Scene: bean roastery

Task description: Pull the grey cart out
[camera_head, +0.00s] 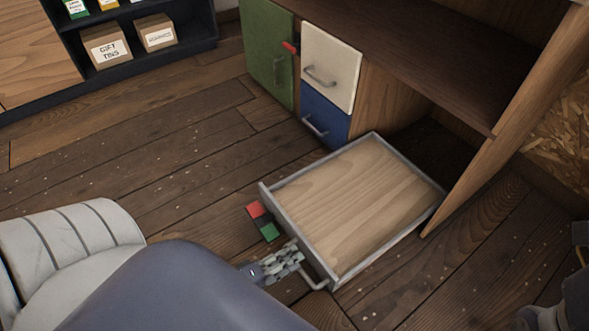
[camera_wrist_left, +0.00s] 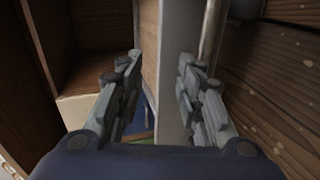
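The grey cart (camera_head: 272,212) is a low tray with grey walls and a pale wood bottom. It stands out on the floor in front of the desk opening, its far end near the desk. A grey bar handle (camera_head: 318,284) is on its near side. My left gripper (camera_head: 284,262) is beside this near wall, close to the handle's left end. In the left wrist view its fingers (camera_wrist_left: 158,92) are apart, with a grey panel showing between them and a bar beyond the right finger. Dark parts at the lower right edge seem to be my right gripper (camera_head: 556,290); its fingers are unclear.
The desk (camera_head: 430,40) has a green door (camera_head: 266,50), a cream drawer (camera_head: 331,62) and a blue drawer (camera_head: 322,115). A red and green block (camera_head: 268,231) lies left of the cart. A dark shelf (camera_head: 145,65) stands back left. The left floor is mostly clear.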

